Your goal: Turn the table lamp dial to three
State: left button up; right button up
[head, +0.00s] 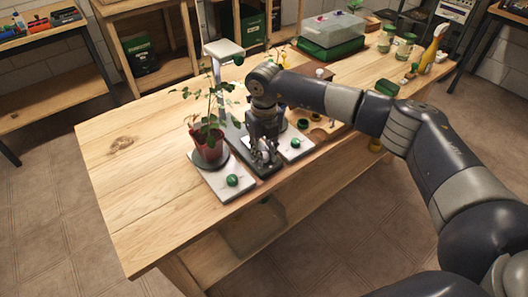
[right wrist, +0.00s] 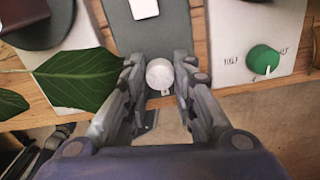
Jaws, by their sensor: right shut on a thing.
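The table lamp has a white head (head: 222,48) on a pale post and a long dark grey base (right wrist: 185,30) lying along the wooden table. A round white dial (right wrist: 159,72) sits at the front end of that base. My right gripper (head: 264,158) points down over the front of the base. In the right wrist view its fingers (right wrist: 160,88) are closed on both sides of the dial. In the head view the gripper hides the dial. No number markings for the dial are readable. My left gripper is not in view.
Left of the lamp, a potted plant (head: 208,150) stands on a white plate with a green knob (head: 232,180). A leaf (right wrist: 75,78) hangs near my fingers. On the right is another white plate with a green knob (right wrist: 263,60). The table's left part is clear.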

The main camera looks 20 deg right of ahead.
dwell(0.3)
jog(key=o, duration=1.1)
notch_tip(320, 180, up, 8)
jog(key=shift+f, duration=0.25)
